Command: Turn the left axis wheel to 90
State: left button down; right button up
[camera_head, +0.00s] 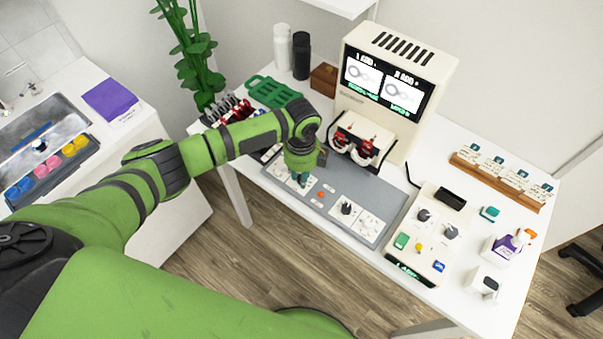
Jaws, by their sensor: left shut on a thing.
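A grey control panel (324,190) lies on the white table and carries white dial plates, with a dark knob (346,208) on one of them. My left gripper (303,181) points down at the left part of this panel, over a white plate. It is shut on what seems to be the left axis wheel, which its fingers mostly hide. I cannot read the wheel's angle. The machine's screen (385,88) shows two ring pictures side by side with small green text below, too small to read surely. My right gripper is not in view.
The beige machine (430,68) with red and white eyepieces (354,143) stands close behind my left gripper. A beige box with knobs (424,233) is right of the panel. A wooden card rack (497,180) is further right. A green tray (273,92) lies behind my forearm.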

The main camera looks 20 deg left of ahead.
pick_arm(q)
jog(key=c, duration=1.1)
grip_release()
jog(key=shift+o, duration=0.2)
notch_tip(320, 180, up, 12)
jog(key=shift+f, duration=0.1)
